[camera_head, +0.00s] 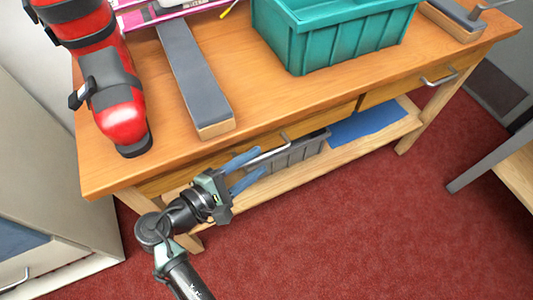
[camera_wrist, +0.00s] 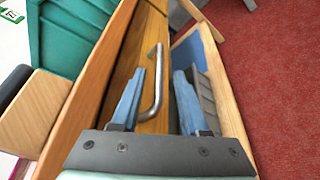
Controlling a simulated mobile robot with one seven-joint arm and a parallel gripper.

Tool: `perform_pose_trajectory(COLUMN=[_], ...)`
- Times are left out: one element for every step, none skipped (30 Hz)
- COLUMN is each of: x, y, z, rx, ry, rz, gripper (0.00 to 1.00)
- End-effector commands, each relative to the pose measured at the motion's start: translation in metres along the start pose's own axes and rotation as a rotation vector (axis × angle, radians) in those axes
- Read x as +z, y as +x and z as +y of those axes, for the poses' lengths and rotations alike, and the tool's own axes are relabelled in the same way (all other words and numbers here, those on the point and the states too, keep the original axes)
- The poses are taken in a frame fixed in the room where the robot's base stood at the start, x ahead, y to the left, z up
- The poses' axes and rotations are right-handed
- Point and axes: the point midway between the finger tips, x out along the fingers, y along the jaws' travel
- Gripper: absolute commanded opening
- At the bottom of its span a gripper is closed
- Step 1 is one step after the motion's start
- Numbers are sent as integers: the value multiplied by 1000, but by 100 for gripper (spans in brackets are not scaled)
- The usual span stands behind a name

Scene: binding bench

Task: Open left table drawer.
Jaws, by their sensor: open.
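The left table drawer (camera_head: 172,181) is a wooden front under the left part of the tabletop and looks closed. Its metal bar handle (camera_head: 268,156) shows just past my fingers. My gripper (camera_head: 258,163) has blue fingers and is open in front of this drawer. In the wrist view the handle (camera_wrist: 158,82) lies between the two open fingers of my gripper (camera_wrist: 159,72), nearer the left one. I cannot tell whether a finger touches it. The drawer front (camera_wrist: 137,50) fills the space behind the handle.
The wooden table (camera_head: 290,95) carries a teal crate (camera_head: 330,40), a grey-topped block (camera_head: 193,75) and a red boot-like object (camera_head: 117,105). A right drawer handle (camera_head: 438,80) shows further right. A grey bin (camera_head: 297,151) stands on the lower shelf. Red carpet (camera_head: 370,220) is clear in front.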

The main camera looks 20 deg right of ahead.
Motion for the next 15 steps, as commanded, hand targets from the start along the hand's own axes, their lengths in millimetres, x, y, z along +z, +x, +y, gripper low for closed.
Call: perform_pose_trajectory(x=[0,0,0,0,0,0,0,0,0,0,0,0,0,0,0], y=[10,15,21,25,28,32,34,36,38,40,40,41,42,42,42], z=[-2,-2,-1,-1,-1,0,0,0,0,0,0,0,0,0,0], rx=[-3,-2,-2,-2,-2,-1,-1,-1,-1,0,0,0,0,0,0], ry=[1,1,1,1,1,2,2,2,2,2,2,2,1,1,1], rz=[-3,-3,-2,-2,-3,-1,-1,-1,-1,0,0,0,0,1,1], gripper=[45,45,45,45,45,45,45,45,45,45,45,45,45,45,45])
